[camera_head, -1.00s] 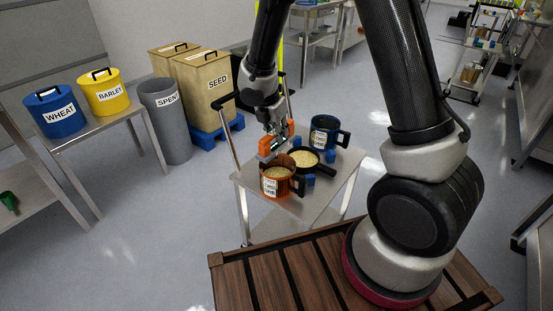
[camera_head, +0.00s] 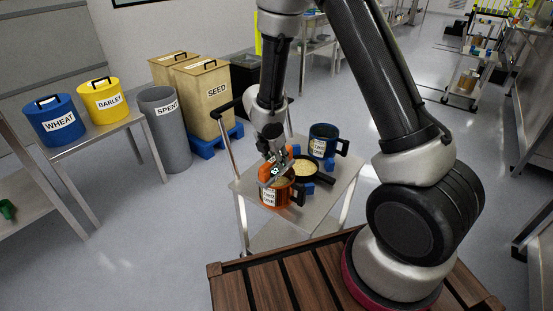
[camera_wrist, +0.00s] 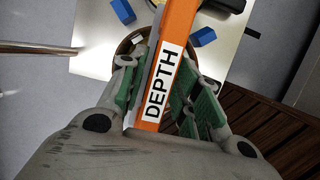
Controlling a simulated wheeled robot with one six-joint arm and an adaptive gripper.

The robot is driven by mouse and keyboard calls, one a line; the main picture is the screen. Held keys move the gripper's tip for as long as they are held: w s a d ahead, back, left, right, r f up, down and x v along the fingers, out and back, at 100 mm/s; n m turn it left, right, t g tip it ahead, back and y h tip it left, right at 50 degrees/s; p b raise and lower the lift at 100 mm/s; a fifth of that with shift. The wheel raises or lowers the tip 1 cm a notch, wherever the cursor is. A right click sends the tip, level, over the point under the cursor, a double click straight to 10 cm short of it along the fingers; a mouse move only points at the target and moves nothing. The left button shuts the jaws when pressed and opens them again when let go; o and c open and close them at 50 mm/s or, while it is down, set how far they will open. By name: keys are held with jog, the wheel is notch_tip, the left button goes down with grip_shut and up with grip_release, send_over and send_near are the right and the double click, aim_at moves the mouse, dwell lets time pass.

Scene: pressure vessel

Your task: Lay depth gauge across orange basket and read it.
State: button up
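The orange basket (camera_head: 277,195) stands on a small metal cart, with a white label on its side and a dark handle on its right. My gripper (camera_head: 273,168) is directly above the basket's mouth. In the wrist view my gripper (camera_wrist: 158,100) is shut on the orange depth gauge (camera_wrist: 180,22), which carries a white DEPTH label between the green finger pads. The basket's round brown rim (camera_wrist: 126,46) shows partly behind the gauge. The fingers and gauge hide much of the basket's inside. I cannot tell whether the gauge touches the rim, and no reading is legible.
A dark pan (camera_head: 306,169) of pale grain sits behind the basket, and a blue mug-like vessel (camera_head: 323,139) stands farther back. Small blue blocks (camera_head: 308,188) lie close by. The cart top (camera_head: 335,186) has some free room at the right.

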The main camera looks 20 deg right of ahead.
jog(key=shift+r, duration=0.1)
jog(key=v, duration=1.2)
jog(key=s+d+r+m, duration=0.2)
jog(key=d+r+m, duration=0.2)
jog(key=d+r, duration=0.15)
jog(key=s+d+r+m+t+y, duration=0.1)
jog(key=s+d+r+m+y, duration=0.1)
jog(key=s+d+r+m, duration=1)
jog(key=s+r+m+t, duration=0.1)
jog(key=s+r+m, duration=0.2)
jog(key=s+m, duration=0.6)
jog(key=shift+s+y, duration=0.4)
jog(key=shift+s, duration=0.35)
jog(key=shift+d, duration=0.15)
